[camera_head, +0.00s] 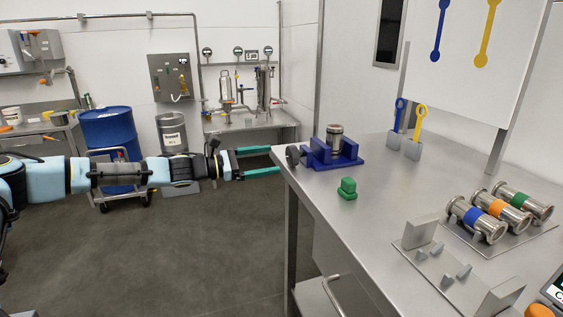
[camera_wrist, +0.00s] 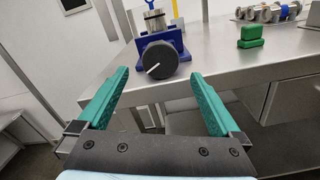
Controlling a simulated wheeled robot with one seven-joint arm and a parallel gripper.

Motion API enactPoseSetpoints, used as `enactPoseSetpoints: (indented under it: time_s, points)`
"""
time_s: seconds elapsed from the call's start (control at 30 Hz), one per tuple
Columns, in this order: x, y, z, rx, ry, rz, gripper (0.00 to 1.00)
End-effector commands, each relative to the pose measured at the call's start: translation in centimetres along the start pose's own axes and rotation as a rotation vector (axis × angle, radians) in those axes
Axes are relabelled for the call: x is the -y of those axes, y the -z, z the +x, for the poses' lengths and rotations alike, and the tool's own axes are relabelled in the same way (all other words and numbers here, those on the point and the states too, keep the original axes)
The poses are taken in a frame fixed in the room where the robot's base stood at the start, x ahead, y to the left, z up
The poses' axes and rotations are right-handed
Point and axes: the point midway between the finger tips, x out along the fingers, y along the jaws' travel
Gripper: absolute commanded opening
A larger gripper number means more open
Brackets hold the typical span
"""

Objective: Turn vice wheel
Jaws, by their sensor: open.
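The blue vice (camera_head: 335,154) stands on the steel bench near its left corner, with a metal cylinder (camera_head: 335,137) upright in it. Its dark round wheel (camera_head: 293,156) faces left, at the bench edge. In the wrist view the wheel (camera_wrist: 158,60) is black with a white line mark, and the vice body (camera_wrist: 165,38) is behind it. My gripper (camera_head: 277,159) reaches in from the left with green fingers spread. In the wrist view my gripper (camera_wrist: 162,92) is open and empty, with the wheel ahead, between and beyond the fingertips. I see no contact with the wheel.
A green block (camera_head: 347,188) lies on the bench (camera_head: 385,185) in front of the vice. Metal cylinders with blue, orange and green bands (camera_head: 500,213) lie on a rack at right. Blue and yellow tools (camera_head: 410,125) stand in holders behind.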

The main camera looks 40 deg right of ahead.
Motion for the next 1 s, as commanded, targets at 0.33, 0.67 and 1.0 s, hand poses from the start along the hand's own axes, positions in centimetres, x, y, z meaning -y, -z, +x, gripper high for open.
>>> enactPoseSetpoints:
  time_s: [0.33, 0.67, 1.0]
  points:
    - [0.0, 0.0, -3.9, -0.001, 0.000, 0.001, 1.00]
    - [0.1, 0.0, -4.0, 0.000, 0.003, -0.004, 1.00]
    - [3.1, 0.5, -2.3, -0.017, 0.096, -0.419, 1.00]
